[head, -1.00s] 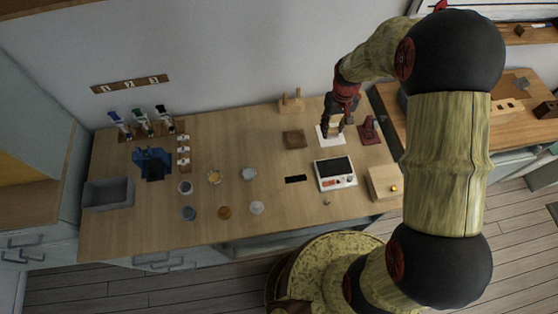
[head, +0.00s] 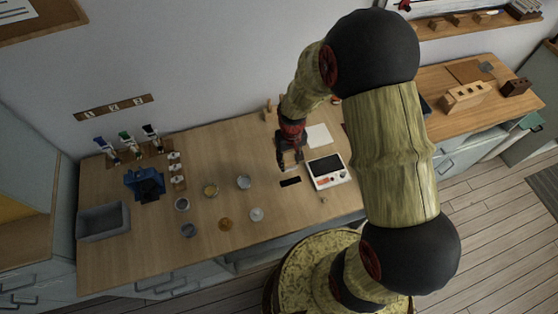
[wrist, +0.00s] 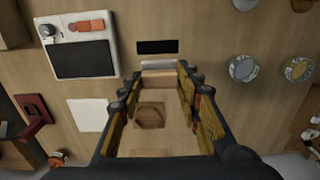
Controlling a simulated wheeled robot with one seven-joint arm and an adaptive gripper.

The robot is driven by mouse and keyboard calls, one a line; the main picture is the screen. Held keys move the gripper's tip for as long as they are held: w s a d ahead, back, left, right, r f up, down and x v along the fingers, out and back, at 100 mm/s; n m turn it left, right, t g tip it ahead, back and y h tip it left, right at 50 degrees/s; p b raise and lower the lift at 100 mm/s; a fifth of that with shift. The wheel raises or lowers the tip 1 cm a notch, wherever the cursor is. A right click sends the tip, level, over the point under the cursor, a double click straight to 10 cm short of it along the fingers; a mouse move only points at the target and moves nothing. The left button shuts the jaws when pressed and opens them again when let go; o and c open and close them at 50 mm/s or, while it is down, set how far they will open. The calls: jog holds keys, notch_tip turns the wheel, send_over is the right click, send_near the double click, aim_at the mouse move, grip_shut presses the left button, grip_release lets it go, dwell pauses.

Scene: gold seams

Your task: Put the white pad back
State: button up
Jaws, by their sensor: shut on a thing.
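My gripper (wrist: 160,80) is shut on the white pad (wrist: 158,65), seen as a tan block with a whitish strip along its far edge. In the head view my gripper (head: 290,168) points down over the counter, beside the black slot (head: 290,182); the pad is too small to make out there. A flat white square (head: 318,136) lies on the counter to the right of the gripper; it also shows in the wrist view (wrist: 88,115). A brown wooden block (wrist: 150,116) shows between the fingers, on the counter below; my arm hides it in the head view.
A white scale (head: 328,171) with a dark plate stands right of the gripper. Several small bowls (head: 244,182) stand to the left, with a grey bin (head: 104,222) further left. A dark red stand (wrist: 34,112) sits beyond the white square. The counter's middle is partly clear.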

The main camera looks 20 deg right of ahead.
jog(key=w+f, duration=0.4)
jog(key=w+a+f, duration=0.1)
jog(key=w+f, duration=0.1)
jog(key=f, duration=0.1)
jog(key=shift+w+b, duration=0.4)
jog(key=shift+f, duration=1.45)
jog(key=shift+f+b, duration=0.15)
jog(key=shift+b, duration=0.15)
jog(key=o, duration=1)
